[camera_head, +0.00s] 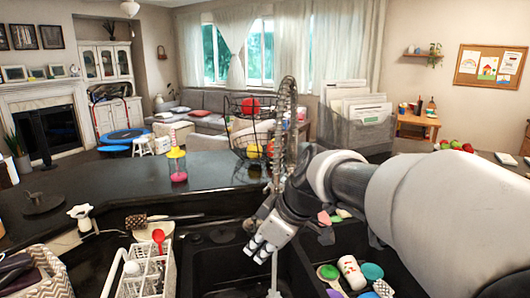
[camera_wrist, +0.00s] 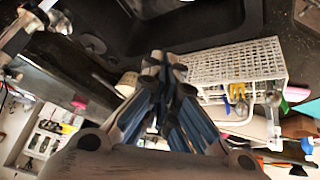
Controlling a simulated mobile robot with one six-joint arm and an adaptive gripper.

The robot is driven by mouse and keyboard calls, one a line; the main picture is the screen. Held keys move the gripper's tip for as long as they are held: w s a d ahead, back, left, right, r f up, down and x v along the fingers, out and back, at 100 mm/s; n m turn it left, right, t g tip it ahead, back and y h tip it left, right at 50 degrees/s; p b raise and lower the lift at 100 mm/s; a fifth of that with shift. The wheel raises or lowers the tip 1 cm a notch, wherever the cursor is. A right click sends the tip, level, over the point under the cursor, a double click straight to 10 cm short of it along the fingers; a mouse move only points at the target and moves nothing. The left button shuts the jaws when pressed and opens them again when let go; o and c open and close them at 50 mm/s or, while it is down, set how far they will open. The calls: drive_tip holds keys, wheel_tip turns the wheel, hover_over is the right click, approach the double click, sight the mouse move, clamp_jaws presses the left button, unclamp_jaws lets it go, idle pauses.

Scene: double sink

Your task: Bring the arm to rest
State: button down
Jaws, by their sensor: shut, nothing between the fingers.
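My arm reaches in from the right in the head view and bends down over the double sink. My gripper (camera_head: 258,250) hangs over the sink area, beside the tall spring faucet (camera_head: 285,120). In the wrist view my gripper (camera_wrist: 163,62) shows its two fingers meeting at the tips, with nothing held. The left basin (camera_head: 215,245) is dark and looks empty where I can see it. The right basin holds a white cup (camera_head: 351,270), a green-headed utensil (camera_head: 329,272) and other coloured things. My arm hides part of the right basin.
A white caddy (camera_head: 145,275) with a red spoon stands left of the sink, next to a woven basket (camera_head: 40,280). Behind the sink are a pink bottle (camera_head: 177,168), a wire fruit stand (camera_head: 240,140) and a paper organizer (camera_head: 355,130).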

drive_tip(key=s+d+f+m+h, duration=0.2)
drive_tip(key=s+d+m, duration=0.4)
drive_tip(key=s, duration=0.6)
drive_tip(key=s+d+f+m+h, duration=0.2)
drive_tip(key=s+d+m, duration=0.4)
drive_tip(key=s+d, duration=0.3)
drive_tip(key=s+f, duration=0.1)
drive_tip(key=s, duration=0.3)
drive_tip(key=shift+d+m+t+h, duration=0.2)
drive_tip(key=shift+m+t+h, duration=0.1)
drive_tip(key=shift+t+h, duration=0.1)
